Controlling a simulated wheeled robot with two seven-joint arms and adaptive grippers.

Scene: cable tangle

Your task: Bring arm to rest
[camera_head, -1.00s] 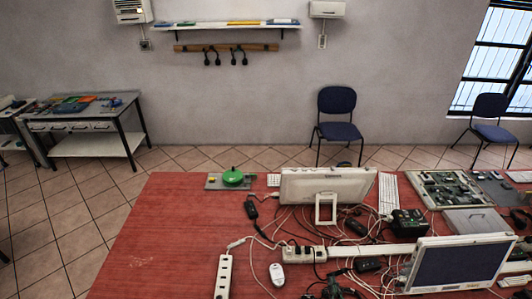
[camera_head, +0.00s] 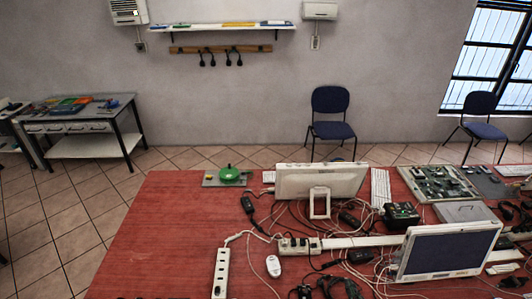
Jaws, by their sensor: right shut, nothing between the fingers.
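My right gripper (camera_head: 325,289) is a dark shape low in the head view, at the bottom edge, in front of the tangle of cables on the red table (camera_head: 150,230). It is shut and holds nothing. Its lower part is cut off by the frame edge. My left gripper does not show clearly enough to make out.
A green round object (camera_head: 229,174) lies at the back. The table's left part is bare.

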